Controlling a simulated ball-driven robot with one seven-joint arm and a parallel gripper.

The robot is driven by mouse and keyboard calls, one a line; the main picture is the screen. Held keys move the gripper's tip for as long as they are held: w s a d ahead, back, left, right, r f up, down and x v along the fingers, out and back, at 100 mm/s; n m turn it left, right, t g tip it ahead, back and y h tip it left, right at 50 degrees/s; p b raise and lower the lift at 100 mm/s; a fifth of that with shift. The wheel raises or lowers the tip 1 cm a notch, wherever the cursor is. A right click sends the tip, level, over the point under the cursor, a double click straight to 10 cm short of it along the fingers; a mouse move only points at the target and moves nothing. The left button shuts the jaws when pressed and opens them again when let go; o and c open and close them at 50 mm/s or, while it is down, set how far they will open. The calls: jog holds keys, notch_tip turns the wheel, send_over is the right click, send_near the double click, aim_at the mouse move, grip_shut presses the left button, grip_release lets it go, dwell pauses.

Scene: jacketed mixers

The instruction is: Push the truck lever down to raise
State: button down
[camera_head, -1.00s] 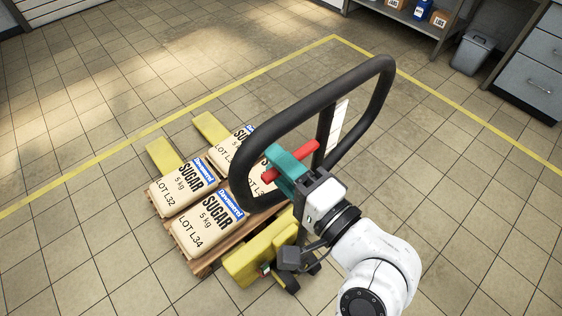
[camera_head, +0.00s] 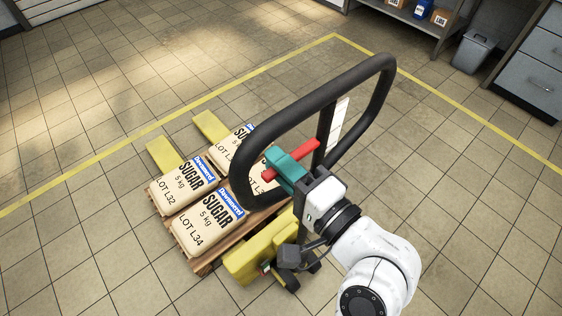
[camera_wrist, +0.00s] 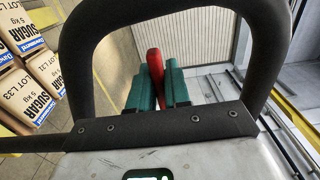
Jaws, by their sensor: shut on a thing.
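The red lever (camera_head: 299,156) sits inside the black loop handle (camera_head: 313,107) of the yellow pallet truck (camera_head: 257,252). My gripper (camera_head: 280,165), with teal fingers, is shut on the lever, reaching in over the lower part of the loop. In the wrist view the red lever (camera_wrist: 155,78) shows between the two teal fingers (camera_wrist: 158,88), framed by the black handle (camera_wrist: 87,60). The lever's mount is partly hidden by the handle and fingers.
Sugar bags (camera_head: 207,219) lie on a wooden pallet (camera_head: 205,265) over the truck's yellow forks (camera_head: 166,156). A yellow floor line (camera_head: 434,95) surrounds the area. A grey bin (camera_head: 472,52) and drawers (camera_head: 532,68) stand back right. Tiled floor at left is clear.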

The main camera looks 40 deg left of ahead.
notch_tip(320, 180, down, 2)
jog(key=n+b, duration=0.1)
jog(key=b, duration=0.2)
jog(key=shift+w+n, duration=0.1)
jog(key=shift+n, duration=0.3)
jog(key=shift+w+f+n+b, duration=0.2)
jog(key=shift+f+n+b, duration=0.45)
jog(key=shift+n+b, duration=0.6)
jog(key=c, duration=1.2)
grip_release()
jog(key=shift+o, duration=0.2)
jog(key=shift+d, duration=0.1)
jog(key=d+b, duration=0.1)
jog(key=d, duration=0.9)
jog(key=shift+s+d, duration=0.35)
jog(key=shift+s, duration=0.05)
